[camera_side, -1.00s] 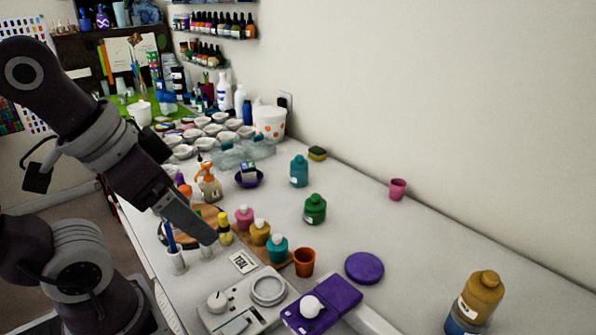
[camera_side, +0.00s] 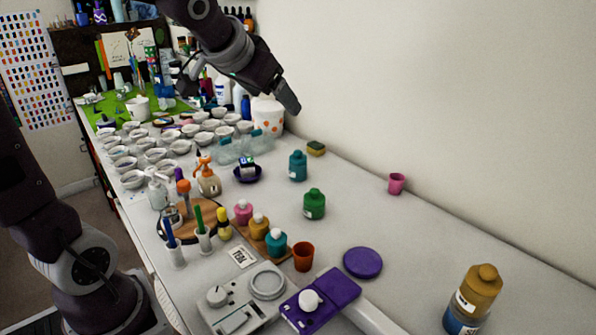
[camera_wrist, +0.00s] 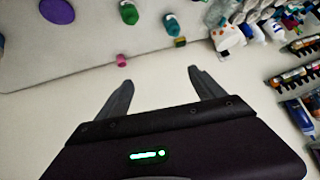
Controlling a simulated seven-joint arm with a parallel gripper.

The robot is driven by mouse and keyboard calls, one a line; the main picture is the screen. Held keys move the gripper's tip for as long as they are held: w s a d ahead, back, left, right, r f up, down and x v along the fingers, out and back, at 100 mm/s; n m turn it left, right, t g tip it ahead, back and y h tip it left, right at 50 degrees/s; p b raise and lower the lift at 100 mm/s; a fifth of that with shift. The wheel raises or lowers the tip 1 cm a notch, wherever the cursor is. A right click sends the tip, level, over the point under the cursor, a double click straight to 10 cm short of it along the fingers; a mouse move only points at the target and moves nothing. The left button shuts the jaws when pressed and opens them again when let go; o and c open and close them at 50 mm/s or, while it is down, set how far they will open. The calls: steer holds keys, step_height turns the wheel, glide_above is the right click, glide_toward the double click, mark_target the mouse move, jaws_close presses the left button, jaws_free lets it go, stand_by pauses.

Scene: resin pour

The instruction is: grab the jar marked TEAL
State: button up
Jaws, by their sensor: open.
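A teal jar (camera_side: 298,167) with a pale label stands upright on the white table, left of the sponge in the side view; it also shows at the top of the wrist view (camera_wrist: 171,23). A smaller teal bottle (camera_side: 276,243) stands on a wooden strip with a pink and a yellow one. A white card (camera_side: 242,257) beside it carries dark lettering that seems to read TEAL. The lettering on the jars is too small to read. My gripper (camera_side: 290,104) is raised near the wall, high above the table and apart from every jar. Its fingers (camera_wrist: 160,77) are open and empty.
A green jar (camera_side: 314,204), a sponge (camera_side: 316,149) and a pink cup (camera_side: 397,184) stand nearby. A spotted white pot (camera_side: 268,117) is below my gripper. Several white bowls fill the back left. The wall bounds the right side; the table's right middle is clear.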

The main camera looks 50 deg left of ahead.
steer(key=w+a+f+t, duration=0.2)
steer(key=w+a, duration=0.6)
steer(key=w, duration=0.3)
steer(key=n+t, duration=0.2)
glide_above(292, 169)
steer(key=s, duration=0.1)
step_height(292, 169, down, 2)
steer(key=f, duration=2.5)
steer(key=shift+s+d+f, duration=0.2)
steer(key=shift+f, duration=0.1)
steer(key=shift+w+f, duration=0.1)
steer(key=shift+f, duration=0.25)
steer(key=x, duration=0.4)
steer(key=r+x, duration=0.1)
steer(key=x, duration=0.2)
steer(key=shift+w, duration=0.25)
steer(key=shift+r, duration=0.1)
jaws_close()
